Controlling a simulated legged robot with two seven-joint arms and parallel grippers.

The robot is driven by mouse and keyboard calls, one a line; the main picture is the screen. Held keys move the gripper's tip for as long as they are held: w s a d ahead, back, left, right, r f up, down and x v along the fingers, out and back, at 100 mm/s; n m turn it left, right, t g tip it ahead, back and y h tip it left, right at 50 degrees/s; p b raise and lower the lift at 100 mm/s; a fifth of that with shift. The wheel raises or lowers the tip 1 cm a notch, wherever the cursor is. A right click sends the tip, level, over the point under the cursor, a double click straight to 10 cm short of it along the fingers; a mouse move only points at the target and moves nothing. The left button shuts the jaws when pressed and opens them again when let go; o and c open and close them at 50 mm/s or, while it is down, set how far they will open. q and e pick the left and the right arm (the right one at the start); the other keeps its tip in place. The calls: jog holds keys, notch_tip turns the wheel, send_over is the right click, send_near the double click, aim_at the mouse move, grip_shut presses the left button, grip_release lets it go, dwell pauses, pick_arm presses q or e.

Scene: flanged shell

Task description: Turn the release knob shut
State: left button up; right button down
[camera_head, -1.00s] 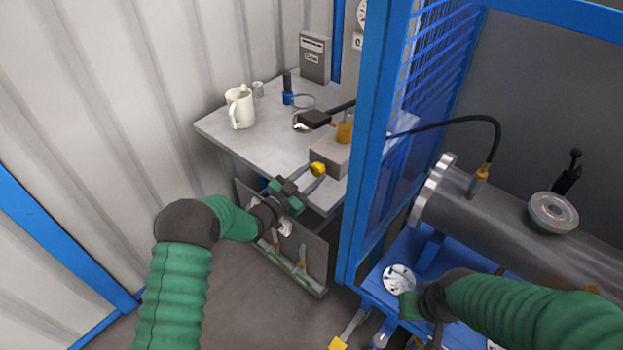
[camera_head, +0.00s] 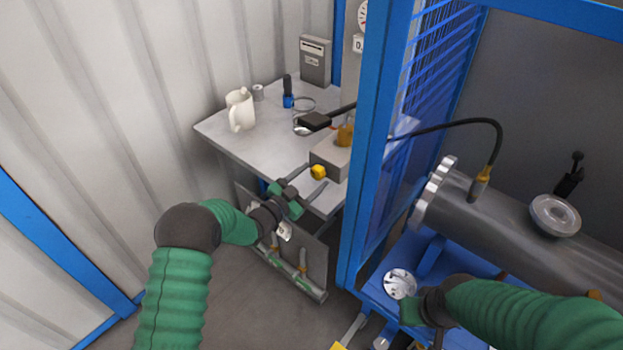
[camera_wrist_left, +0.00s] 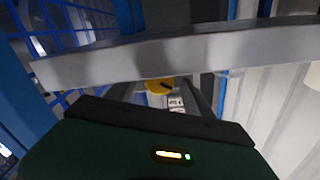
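The release knob, which I take to be the yellow knob (camera_head: 318,172), is on the front of a grey block (camera_head: 331,155) on the bench. My left gripper (camera_head: 308,184) is just in front of it, fingers pointing at it. In the left wrist view the knob (camera_wrist_left: 160,86), with a dark mark on its face, shows between two spread fingers (camera_wrist_left: 160,98), with gaps on both sides. The left gripper looks open and empty. My right gripper (camera_head: 428,308) is low on the right, by a pale round disc (camera_head: 400,283); its fingers are not clear.
A blue frame post (camera_head: 372,150) stands right of the left gripper. Beyond it lies a flanged metal cylinder (camera_head: 500,207) with a black hose (camera_head: 470,119).

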pick_arm(q)
jog(key=p+v, duration=0.1)
jog(key=v, duration=1.6)
jog(key=shift+w, duration=0.1)
jog(key=shift+c, duration=0.2)
